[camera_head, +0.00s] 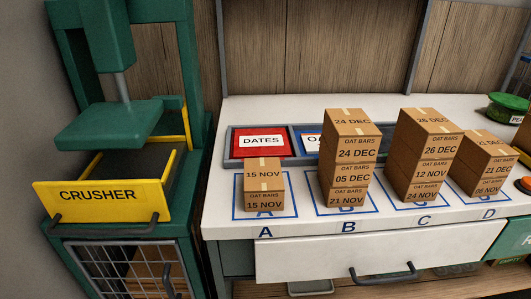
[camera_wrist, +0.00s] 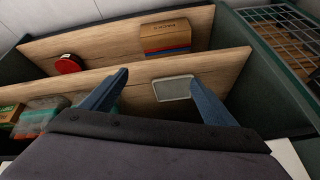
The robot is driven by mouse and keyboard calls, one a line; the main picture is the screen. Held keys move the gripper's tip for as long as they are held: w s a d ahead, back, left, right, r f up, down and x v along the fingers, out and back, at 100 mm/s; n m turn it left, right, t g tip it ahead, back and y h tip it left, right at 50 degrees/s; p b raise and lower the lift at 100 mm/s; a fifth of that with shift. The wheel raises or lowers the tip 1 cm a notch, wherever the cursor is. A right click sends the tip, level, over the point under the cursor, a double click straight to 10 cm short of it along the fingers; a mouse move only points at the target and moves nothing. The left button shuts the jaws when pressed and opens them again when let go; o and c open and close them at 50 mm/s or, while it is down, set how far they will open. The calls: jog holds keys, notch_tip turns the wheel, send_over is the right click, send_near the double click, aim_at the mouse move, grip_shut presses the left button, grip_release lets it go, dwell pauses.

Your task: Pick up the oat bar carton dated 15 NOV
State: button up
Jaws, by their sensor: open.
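The oat bar carton dated 15 NOV (camera_head: 264,184) is a brown cardboard box alone on the square marked A, at the left of the white worktop. Its date shows on the top and the front. My gripper (camera_wrist: 158,82) shows only in the wrist view, with its two blue fingers spread apart and nothing between them. It faces wooden shelves, and the carton is not in that view. My gripper is not seen in the head view, so its distance from the carton cannot be told.
Stacked oat bar cartons stand on square B (camera_head: 348,170), square C (camera_head: 420,165) and square D (camera_head: 484,165). Behind the 15 NOV carton is a red DATES box (camera_head: 262,141) in a grey tray. A green crusher with a yellow CRUSHER panel (camera_head: 100,198) stands left. Below is a white drawer (camera_head: 320,256).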

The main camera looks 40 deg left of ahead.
jog(key=s+a+r+n+t+y+p, duration=0.1)
jog(key=s+a+r+n+y+p, duration=0.55)
jog(key=s+a+r+p, duration=1.45)
jog(key=w+d+r+m+t+y, duration=0.15)
jog(key=w+r+t, duration=0.25)
jog(key=w+r, duration=0.45)
jog(key=w+r+t+y, duration=0.2)
jog(key=w+r+t, duration=0.35)
jog(key=r, duration=0.65)
jog(key=m+g+h+b, duration=0.1)
jog(key=g+b, duration=0.1)
jog(key=b, duration=0.2)
send_near(263, 178)
jog(key=w+a, duration=0.1)
jog(key=w+a+f, duration=0.1)
jog(key=w+a, duration=0.1)
jog(key=shift+w+a+f, duration=0.1)
jog(key=shift+a, duration=0.05)
jog(key=shift+f, duration=0.15)
jog(key=shift+p+x, duration=0.7)
jog(key=shift+x, duration=0.95)
jog(key=shift+p+x, duration=0.55)
jog(key=shift+x, duration=1.45)
